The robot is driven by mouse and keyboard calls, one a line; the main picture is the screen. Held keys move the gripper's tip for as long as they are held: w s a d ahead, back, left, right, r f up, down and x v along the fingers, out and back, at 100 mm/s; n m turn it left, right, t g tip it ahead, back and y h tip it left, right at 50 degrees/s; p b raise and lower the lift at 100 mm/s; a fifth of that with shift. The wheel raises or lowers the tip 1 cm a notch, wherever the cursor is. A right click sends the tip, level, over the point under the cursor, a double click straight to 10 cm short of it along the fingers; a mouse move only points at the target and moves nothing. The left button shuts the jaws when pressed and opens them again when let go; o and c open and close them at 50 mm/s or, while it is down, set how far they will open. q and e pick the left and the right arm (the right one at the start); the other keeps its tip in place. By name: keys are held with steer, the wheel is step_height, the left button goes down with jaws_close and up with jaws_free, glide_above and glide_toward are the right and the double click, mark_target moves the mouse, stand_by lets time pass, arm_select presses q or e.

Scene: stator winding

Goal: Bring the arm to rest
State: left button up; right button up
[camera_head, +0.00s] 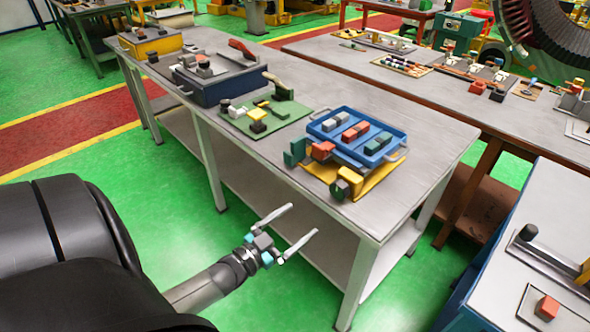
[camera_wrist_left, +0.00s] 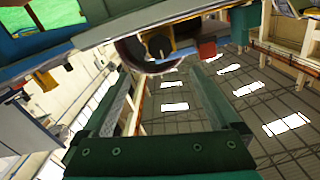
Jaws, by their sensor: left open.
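My left gripper (camera_head: 296,230) shows in the head view, low in front of the grey workbench (camera_head: 420,172), beside its front edge and over the green floor. Its two pale fingers are spread apart with nothing between them. In the left wrist view the two dark green fingers (camera_wrist_left: 158,95) are also apart and empty, with the room and its lit ceiling beyond. My right gripper is in neither view.
On the workbench are a blue tray (camera_head: 394,157) with coloured blocks, a green mat (camera_head: 293,113) with small parts and a dark blue box (camera_head: 205,92). A white-topped cabinet (camera_head: 560,215) stands at the right. Green floor is open left of the bench.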

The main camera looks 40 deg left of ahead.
arm_select(q)
steer(key=shift+f, duration=0.1)
stand_by(0.3)
steer(key=s+d+f+n+g+y+b, duration=0.15)
steer(key=s+f+g, duration=0.35)
steer(key=f, duration=0.8)
steer(key=s+d+f+g+b, duration=0.1)
steer(key=s+d+f+g, duration=0.25)
steer(key=s+f, duration=0.7)
steer(key=s+d+f+g+b, duration=0.1)
steer(key=s+d+f+g, duration=0.3)
steer(key=s+f, duration=0.3)
steer(key=s+d+f+g+b, duration=0.1)
steer(key=s+d+f+g, duration=0.3)
steer(key=s+f, duration=0.4)
steer(key=s+d+m, duration=0.1)
steer(key=s, duration=0.2)
steer(key=shift+s+d, duration=0.15)
steer(key=shift+s, duration=0.25)
steer(key=shift+g, duration=0.25)
steer(key=shift+c, duration=0.4)
